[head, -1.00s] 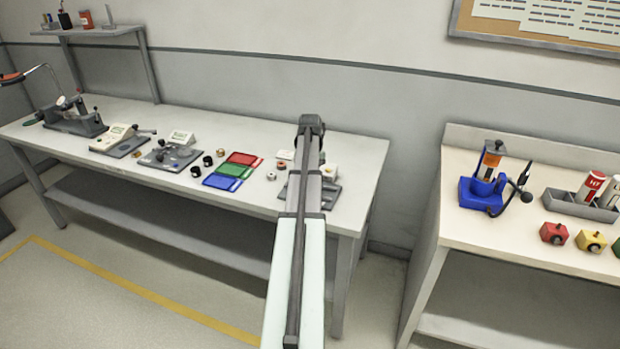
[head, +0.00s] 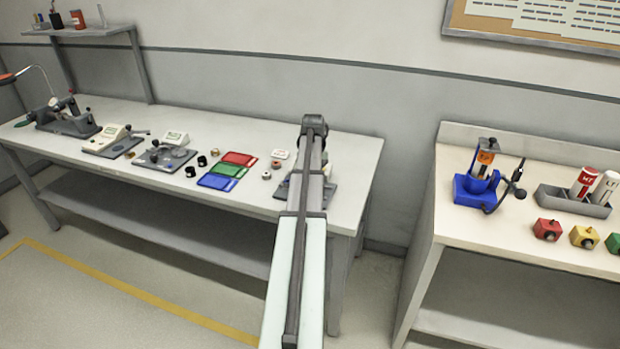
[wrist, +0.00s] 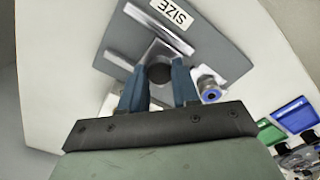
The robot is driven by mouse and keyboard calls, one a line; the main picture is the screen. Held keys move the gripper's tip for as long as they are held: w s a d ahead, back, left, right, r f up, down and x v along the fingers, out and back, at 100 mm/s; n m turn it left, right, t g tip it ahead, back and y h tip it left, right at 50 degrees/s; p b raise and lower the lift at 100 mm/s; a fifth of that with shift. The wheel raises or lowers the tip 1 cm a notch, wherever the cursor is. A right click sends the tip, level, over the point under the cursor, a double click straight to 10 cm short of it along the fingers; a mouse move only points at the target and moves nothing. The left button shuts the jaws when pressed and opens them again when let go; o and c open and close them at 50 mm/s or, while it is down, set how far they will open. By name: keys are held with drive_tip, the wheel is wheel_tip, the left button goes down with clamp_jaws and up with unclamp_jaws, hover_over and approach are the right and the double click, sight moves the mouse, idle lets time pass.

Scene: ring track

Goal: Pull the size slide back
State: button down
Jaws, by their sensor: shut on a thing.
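In the wrist view, the grey plate (wrist: 218,48) carries a white SIZE label (wrist: 172,13) and two pale parallel rails. Between the rails sits the size slide with a dark round knob (wrist: 159,73). My gripper (wrist: 160,80) has its two blue fingers on either side of this knob and is shut on it. In the head view, the grey plate (head: 327,193) shows only partly at the right end of the long bench. My own arm hides the rest of it and my gripper.
A silver part with a blue ring (wrist: 210,92) stands close beside the right finger. Red (head: 239,159), green (head: 229,170) and blue (head: 217,182) trays lie left of the plate on the bench (head: 255,203).

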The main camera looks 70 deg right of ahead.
drive_tip(key=c, duration=0.8)
unclamp_jaws()
drive_tip(key=shift+s, duration=0.2)
drive_tip(key=shift+r, duration=0.1)
wheel_tip(320, 180, up, 14)
drive_tip(key=shift+f, duration=0.15)
